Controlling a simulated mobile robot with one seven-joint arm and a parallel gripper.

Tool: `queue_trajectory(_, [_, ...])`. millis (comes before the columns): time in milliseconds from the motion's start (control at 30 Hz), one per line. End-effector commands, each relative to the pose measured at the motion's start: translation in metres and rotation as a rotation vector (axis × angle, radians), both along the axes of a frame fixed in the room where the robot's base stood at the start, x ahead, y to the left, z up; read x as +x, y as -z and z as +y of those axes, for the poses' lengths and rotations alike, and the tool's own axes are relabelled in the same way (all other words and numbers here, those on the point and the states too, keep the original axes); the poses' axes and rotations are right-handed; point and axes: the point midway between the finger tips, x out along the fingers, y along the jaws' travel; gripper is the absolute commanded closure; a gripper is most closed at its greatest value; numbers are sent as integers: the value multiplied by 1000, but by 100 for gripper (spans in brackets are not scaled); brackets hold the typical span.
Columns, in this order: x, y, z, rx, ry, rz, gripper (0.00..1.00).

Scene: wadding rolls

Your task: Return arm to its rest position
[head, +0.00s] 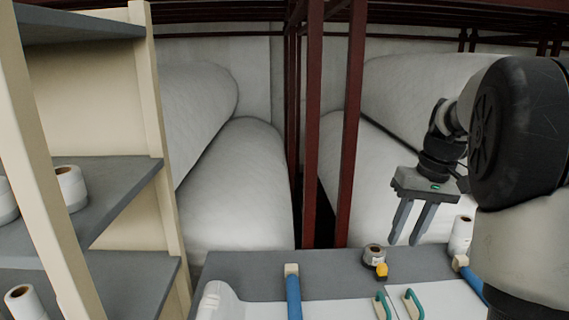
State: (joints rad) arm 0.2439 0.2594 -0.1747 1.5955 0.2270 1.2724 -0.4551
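My gripper (409,238) hangs at the right of the head view, above the back right of the grey table (235,265). It points down. Its two grey fingers are apart with nothing visible between them, so it is open and empty. My arm's dark joint and pale link fill the right edge of the view and hide part of the table there.
Below my gripper stand a tape roll (374,254), a small yellow thing (382,271), a white roll (461,235) and green handles (412,303). A blue-handled tool (293,292) lies left. Shelves (120,195) stand left; red posts (347,130) and large wadding rolls (240,190) behind.

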Motion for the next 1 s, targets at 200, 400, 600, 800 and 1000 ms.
queue_trajectory(200, [-78, -56, 73, -59, 9, -138, 70])
queue_trajectory(400, [-152, -63, 119, -109, 10, -271, 70])
queue_trajectory(600, [-197, -49, 138, -141, 11, -370, 70])
queue_trajectory(800, [-210, -41, 141, -152, 15, -402, 70])
queue_trajectory(1000, [-210, -41, 141, -151, 15, -401, 70])
